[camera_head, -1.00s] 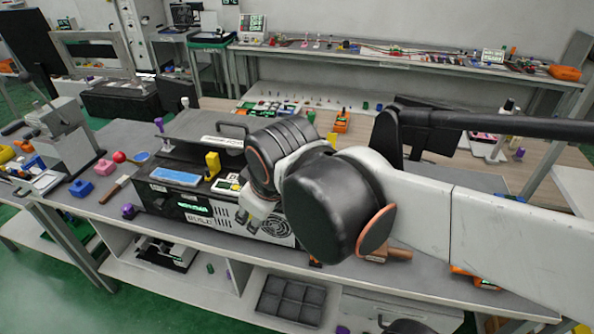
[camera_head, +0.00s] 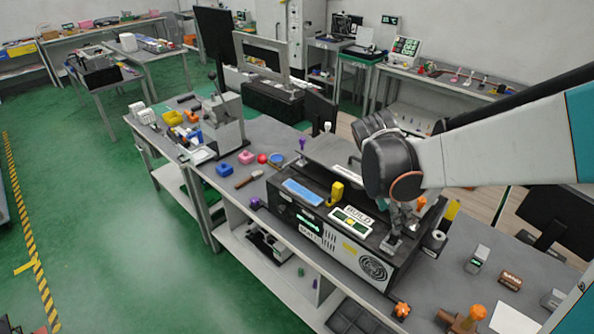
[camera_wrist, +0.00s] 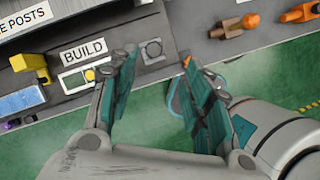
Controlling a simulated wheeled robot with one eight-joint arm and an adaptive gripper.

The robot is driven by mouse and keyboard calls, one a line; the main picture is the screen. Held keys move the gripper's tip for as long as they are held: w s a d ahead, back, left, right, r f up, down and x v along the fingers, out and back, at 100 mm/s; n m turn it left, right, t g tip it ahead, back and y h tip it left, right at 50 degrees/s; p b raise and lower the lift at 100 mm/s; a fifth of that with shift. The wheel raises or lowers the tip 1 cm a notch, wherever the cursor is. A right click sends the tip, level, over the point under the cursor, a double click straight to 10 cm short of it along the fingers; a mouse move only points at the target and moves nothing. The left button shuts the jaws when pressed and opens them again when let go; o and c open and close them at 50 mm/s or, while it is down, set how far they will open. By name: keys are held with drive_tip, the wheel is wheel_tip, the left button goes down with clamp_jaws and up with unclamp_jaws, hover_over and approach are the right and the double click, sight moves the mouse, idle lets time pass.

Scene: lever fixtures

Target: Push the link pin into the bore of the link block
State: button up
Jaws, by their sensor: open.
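My gripper (camera_head: 401,230) hangs over the right end of the black bench unit (camera_head: 345,238) with the BUILD label. In the wrist view my gripper (camera_wrist: 158,60) is open, its two teal-padded fingers wide apart with nothing between them. A small grey square block with a round feature (camera_wrist: 152,50) shows between the fingers, near the unit's front edge; it may be the link block, but I cannot tell. I cannot pick out the link pin with certainty. A yellow upright piece (camera_head: 336,193) stands on the unit, and it also shows in the wrist view (camera_wrist: 30,65).
A blue pad (camera_head: 303,193) lies on the unit. Right of it are a grey cylinder (camera_head: 434,242), a grey block (camera_head: 478,258), a brown cylinder (camera_head: 510,280) and an orange-topped post (camera_head: 470,318). Open green floor (camera_head: 110,230) lies to the left.

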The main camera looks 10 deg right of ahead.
sight(399, 233)
drive_tip(key=x, duration=0.6)
drive_tip(key=shift+f+b, duration=0.1)
drive_tip(key=shift+b, duration=0.3)
drive_tip(key=f, duration=0.3)
drive_tip(key=w+f, duration=0.1)
drive_tip(key=shift+d+f+b, duration=0.2)
drive_tip(key=shift+d+b, duration=0.2)
drive_tip(key=shift+d+f, duration=0.2)
drive_tip(key=shift+f, duration=0.2)
drive_tip(key=c, duration=1.1)
